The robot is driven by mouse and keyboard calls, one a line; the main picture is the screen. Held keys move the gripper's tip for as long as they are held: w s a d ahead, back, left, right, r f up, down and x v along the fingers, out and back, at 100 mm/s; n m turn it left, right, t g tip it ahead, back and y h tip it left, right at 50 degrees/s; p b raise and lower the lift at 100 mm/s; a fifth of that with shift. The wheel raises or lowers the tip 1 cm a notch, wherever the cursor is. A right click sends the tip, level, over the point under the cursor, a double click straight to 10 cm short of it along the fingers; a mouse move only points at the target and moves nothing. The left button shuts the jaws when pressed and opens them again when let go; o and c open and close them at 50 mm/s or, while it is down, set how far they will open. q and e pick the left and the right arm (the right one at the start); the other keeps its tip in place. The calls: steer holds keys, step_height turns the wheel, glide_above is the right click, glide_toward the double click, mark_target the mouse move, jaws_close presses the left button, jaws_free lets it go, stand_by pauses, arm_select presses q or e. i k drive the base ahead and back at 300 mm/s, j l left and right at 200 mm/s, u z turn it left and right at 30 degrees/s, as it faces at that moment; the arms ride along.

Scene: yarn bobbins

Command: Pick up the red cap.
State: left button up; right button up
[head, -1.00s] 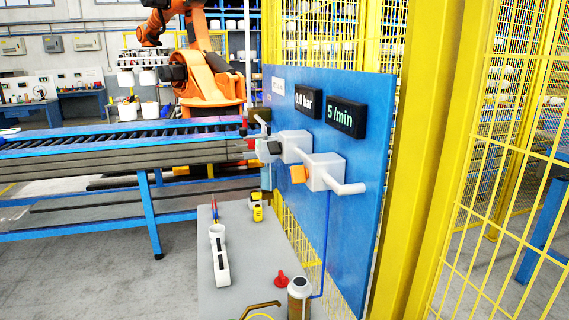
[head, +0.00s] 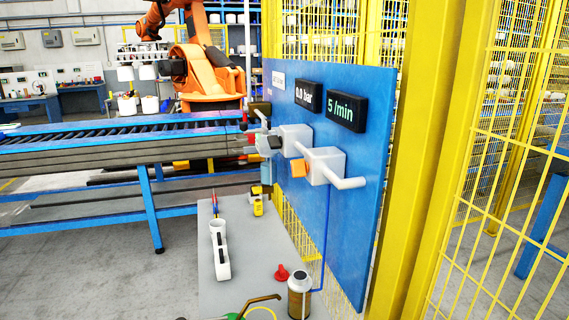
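The red cap (head: 282,273) lies on the grey tabletop (head: 240,288), towards its right edge. Neither of my grippers shows in the head view.
A white holder (head: 221,257) and a yellow device (head: 257,205) stand on the table. A brown spout (head: 262,299) shows at the bottom edge. A blue panel (head: 345,225) with white valve blocks rises on the right, beside a yellow fence post (head: 425,170). A conveyor (head: 110,150) runs behind left.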

mark_target(282, 275)
steer(key=j+z, duration=0.1)
steer(key=z, duration=0.85)
steer(key=j+z, duration=0.35)
steer(key=j, duration=0.15)
steer(key=j+z, duration=0.35)
steer(key=j, duration=0.2)
steer(key=k+j+z, duration=0.1)
steer(key=j+z, duration=0.2)
steer(key=j, duration=0.2)
steer(key=k+j+z, duration=0.2)
steer(key=j+z, duration=0.15)
steer(key=j, duration=0.15)
